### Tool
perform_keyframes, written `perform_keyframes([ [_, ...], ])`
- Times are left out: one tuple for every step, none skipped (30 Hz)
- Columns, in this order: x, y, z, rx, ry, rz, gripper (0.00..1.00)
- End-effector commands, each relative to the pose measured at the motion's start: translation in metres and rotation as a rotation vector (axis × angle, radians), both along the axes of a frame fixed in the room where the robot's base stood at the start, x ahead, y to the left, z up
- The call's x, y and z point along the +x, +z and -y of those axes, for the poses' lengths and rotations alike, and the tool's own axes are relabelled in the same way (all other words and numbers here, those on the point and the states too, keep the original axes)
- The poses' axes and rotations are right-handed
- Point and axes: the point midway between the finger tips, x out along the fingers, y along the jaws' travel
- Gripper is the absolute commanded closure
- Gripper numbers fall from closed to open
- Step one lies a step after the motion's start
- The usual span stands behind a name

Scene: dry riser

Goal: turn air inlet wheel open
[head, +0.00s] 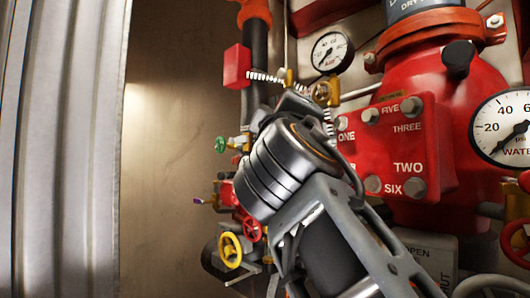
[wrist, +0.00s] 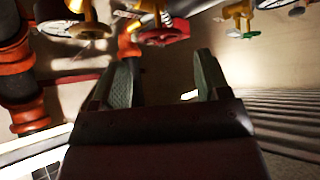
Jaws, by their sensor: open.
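No label marks which wheel is the air inlet wheel. In the head view, a small green wheel (head: 220,144), a yellow wheel (head: 229,250), a red wheel (head: 251,229) and a bronze-coloured wheel (head: 321,92) sit on the pipework around my arm. My arm hides the gripper in the head view.
A red valve body with a numbered cover (head: 385,150) stands right of my arm. An air gauge (head: 332,52) and a water gauge (head: 505,128) are nearby. Orange-jointed piping (wrist: 22,90) is left in the wrist view. Bare wall (head: 165,130) lies left of the pipework.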

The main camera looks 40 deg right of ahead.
Motion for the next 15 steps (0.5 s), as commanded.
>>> perform_keyframes([
  [-0.004, -0.008, -0.006, 0.0, 0.01, 0.001, 0.31],
  [-0.008, -0.01, -0.009, 0.001, 0.009, 0.002, 0.31],
  [-0.012, -0.012, -0.011, 0.002, 0.009, 0.003, 0.31],
  [-0.014, -0.013, -0.013, 0.002, 0.009, 0.002, 0.31],
  [-0.015, -0.013, -0.015, 0.0, 0.009, 0.0, 0.31],
  [-0.017, -0.014, -0.018, -0.001, 0.009, -0.001, 0.31],
  [-0.019, -0.016, -0.02, -0.001, 0.009, -0.001, 0.31],
  [-0.021, -0.017, -0.021, -0.001, 0.008, -0.001, 0.31],
  [-0.024, -0.018, -0.023, -0.002, 0.008, 0.0, 0.31],
  [-0.026, -0.02, -0.025, 0.0, 0.008, -0.001, 0.31],
  [-0.028, -0.021, -0.026, -0.001, 0.007, 0.001, 0.31],
  [-0.031, -0.022, -0.027, 0.002, 0.007, 0.003, 0.31],
  [-0.032, -0.023, -0.029, 0.002, 0.007, 0.001, 0.31],
  [-0.032, -0.023, -0.03, -0.002, 0.008, 0.0, 0.31],
  [-0.034, -0.024, -0.032, -0.002, 0.008, -0.002, 0.31],
])
